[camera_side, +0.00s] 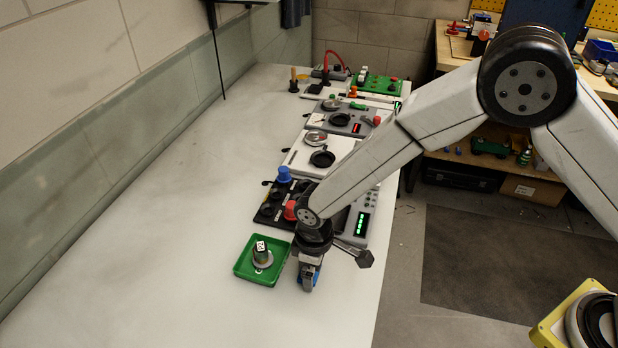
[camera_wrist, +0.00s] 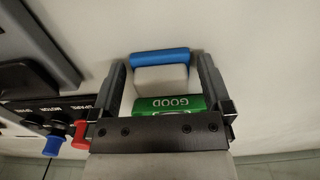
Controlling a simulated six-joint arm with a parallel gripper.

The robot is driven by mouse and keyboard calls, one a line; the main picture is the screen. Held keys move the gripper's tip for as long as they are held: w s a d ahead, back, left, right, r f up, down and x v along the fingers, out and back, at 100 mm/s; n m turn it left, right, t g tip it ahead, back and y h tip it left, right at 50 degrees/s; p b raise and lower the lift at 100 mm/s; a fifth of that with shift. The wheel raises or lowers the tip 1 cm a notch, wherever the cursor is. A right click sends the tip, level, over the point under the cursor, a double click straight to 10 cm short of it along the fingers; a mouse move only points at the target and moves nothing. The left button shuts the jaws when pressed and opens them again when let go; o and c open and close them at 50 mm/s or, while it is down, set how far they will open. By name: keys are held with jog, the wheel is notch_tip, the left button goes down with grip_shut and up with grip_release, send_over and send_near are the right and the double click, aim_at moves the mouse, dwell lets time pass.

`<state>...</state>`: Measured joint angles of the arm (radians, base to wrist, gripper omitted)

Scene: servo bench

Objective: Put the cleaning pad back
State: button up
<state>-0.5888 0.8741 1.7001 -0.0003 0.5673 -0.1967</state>
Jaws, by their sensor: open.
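The cleaning pad (camera_wrist: 161,78) looks like a white block with a blue rounded bar along one edge. In the wrist view it lies between the two fingers of my gripper (camera_wrist: 163,83), with a small gap on each side. My gripper is open and points down. In the side view the gripper (camera_side: 309,283) is low over the bench, just right of a green tray. A bit of the pad's blue (camera_side: 304,280) shows at the fingertips there. Whether the pad touches the bench is hard to see.
The green tray (camera_side: 245,270) holds a round metal piece with a black-and-white top (camera_side: 262,252). A green part marked GOOD (camera_wrist: 172,104) shows beside the pad. A black board (camera_side: 268,208) with blue (camera_side: 284,175) and red knobs stands behind. The bench's left and front are clear.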

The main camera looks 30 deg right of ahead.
notch_tip(320, 180, up, 12)
dwell(0.7)
jog(key=shift+d+r, duration=0.1)
dwell(0.4)
jog(key=s+d+r+m+t, duration=0.1)
jog(key=s+d+m, duration=0.3)
jog(key=d, duration=0.9)
jog(key=s+d+r+m+t, duration=0.1)
jog(key=s+d+m, duration=0.4)
jog(key=d, duration=0.8)
jog(key=shift+s+t, duration=0.3)
jog(key=shift+s, duration=0.7)
